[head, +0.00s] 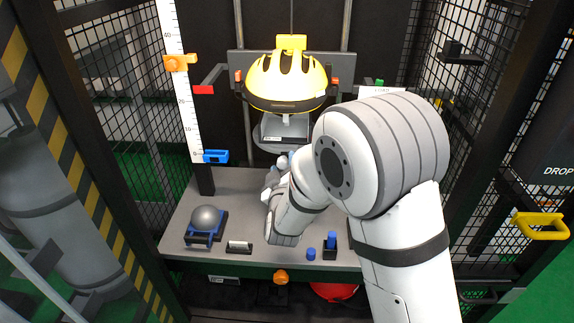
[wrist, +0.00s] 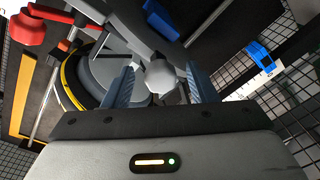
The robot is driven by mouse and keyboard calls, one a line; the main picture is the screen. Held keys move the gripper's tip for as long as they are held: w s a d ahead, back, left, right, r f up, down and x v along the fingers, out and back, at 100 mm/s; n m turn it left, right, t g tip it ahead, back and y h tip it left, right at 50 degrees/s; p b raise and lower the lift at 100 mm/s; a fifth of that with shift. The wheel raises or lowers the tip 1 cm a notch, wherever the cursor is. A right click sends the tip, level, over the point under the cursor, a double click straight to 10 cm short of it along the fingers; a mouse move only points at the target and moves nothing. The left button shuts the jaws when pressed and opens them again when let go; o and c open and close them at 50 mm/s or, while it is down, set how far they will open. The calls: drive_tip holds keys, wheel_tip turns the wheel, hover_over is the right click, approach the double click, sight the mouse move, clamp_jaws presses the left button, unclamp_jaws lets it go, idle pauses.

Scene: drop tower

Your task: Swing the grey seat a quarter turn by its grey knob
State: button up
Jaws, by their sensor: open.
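The grey seat (head: 262,144) is a disc under the yellow helmet in the head view, partly hidden by my arm. In the wrist view its grey underside (wrist: 105,75) fills the upper left. The grey knob (wrist: 161,77) is a pale, faceted ball between the two blue fingers of my gripper (wrist: 160,70). Gaps show on both sides of the knob, so the fingers are around it but not closed on it. In the head view my gripper (head: 280,164) is just below the seat, and the knob is hard to make out there.
The yellow helmet (head: 286,80) hangs above the seat. A white ruler (head: 182,90) with orange and blue markers stands at left. The bench (head: 165,239) holds a grey ball (head: 206,217) on a blue stand and small blue parts. Mesh walls close both sides.

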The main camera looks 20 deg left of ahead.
drive_tip(key=shift+x, duration=0.8)
